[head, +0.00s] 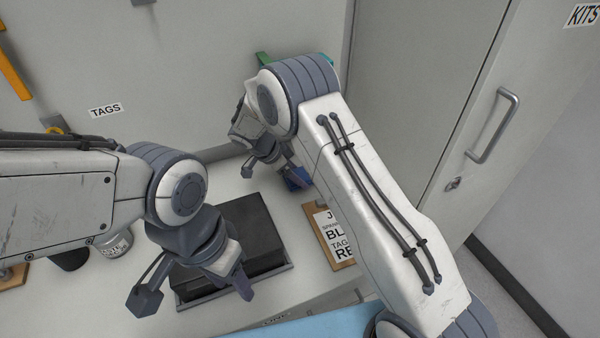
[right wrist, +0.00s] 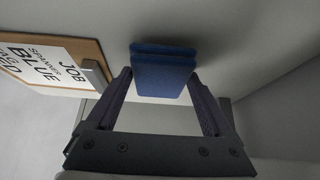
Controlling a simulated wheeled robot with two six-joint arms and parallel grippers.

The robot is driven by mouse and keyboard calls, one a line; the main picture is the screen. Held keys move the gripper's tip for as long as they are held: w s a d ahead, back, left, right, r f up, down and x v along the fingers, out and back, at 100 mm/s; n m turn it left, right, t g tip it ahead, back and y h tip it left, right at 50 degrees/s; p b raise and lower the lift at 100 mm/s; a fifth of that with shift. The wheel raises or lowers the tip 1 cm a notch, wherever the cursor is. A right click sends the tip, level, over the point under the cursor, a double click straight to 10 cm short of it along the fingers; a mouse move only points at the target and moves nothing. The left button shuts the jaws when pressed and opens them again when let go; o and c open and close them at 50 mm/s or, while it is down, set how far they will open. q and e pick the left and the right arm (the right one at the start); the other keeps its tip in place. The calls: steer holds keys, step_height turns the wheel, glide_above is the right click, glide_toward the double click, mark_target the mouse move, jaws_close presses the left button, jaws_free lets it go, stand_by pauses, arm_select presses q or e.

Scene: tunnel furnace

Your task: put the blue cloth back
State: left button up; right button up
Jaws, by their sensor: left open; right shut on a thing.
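The blue cloth (head: 297,181) is a small folded pad, partly hidden by my right gripper in the head view. My right gripper (head: 275,177) is at the back of the bench and shut on the cloth. In the right wrist view the folded cloth (right wrist: 163,75) sits between the fingertips (right wrist: 160,82), close to a pale surface. I cannot tell whether it touches that surface. My left gripper (head: 195,292) is open and empty, over the front left part of a black tray.
The dark block in a grey tray (head: 235,286) lies mid-bench. A clipboard with a job card (head: 330,236) lies right of it, also in the right wrist view (right wrist: 45,62). A light blue mat (head: 315,324) is in front. A grey cabinet (head: 425,100) stands right.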

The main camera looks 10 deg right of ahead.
steer(key=shift+w+d+f+p, duration=0.1)
steer(key=shift+d+f+p, duration=0.4)
steer(key=shift+d, duration=0.1)
steer(key=shift+f+b, duration=0.35)
steer(key=shift+b, duration=0.1)
steer(key=o, duration=1.1)
steer(key=shift+r, duration=0.1)
steer(key=shift+c, duration=0.2)
steer(key=shift+r, duration=0.1)
